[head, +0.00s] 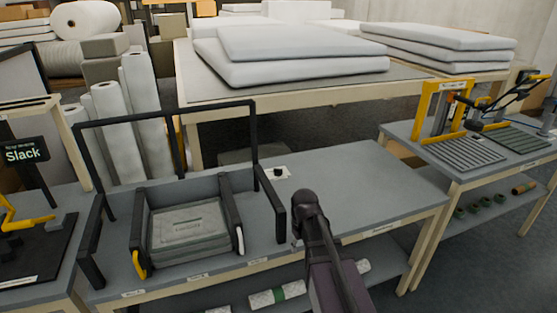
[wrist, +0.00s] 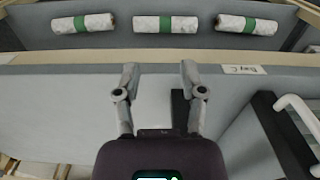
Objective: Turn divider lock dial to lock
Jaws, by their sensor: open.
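A small black dial (head: 278,172) sits on a white plate on the grey bench top, just right of the black frame, in the head view. Its pointer direction is too small to tell. My gripper (wrist: 159,72) is open and empty in the wrist view, over the bench's front edge. In the head view my arm reaches in from the bottom, nearer the front edge than the dial, and it hides most of the gripper. The dial cannot be made out in the wrist view.
A black upright frame (head: 165,112) stands around a grey lidded box (head: 188,232) with dark side rails and a yellow lever (head: 139,264). The bench top (head: 375,185) right of the dial is clear. Green-banded rolls (wrist: 165,24) lie on the shelf below.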

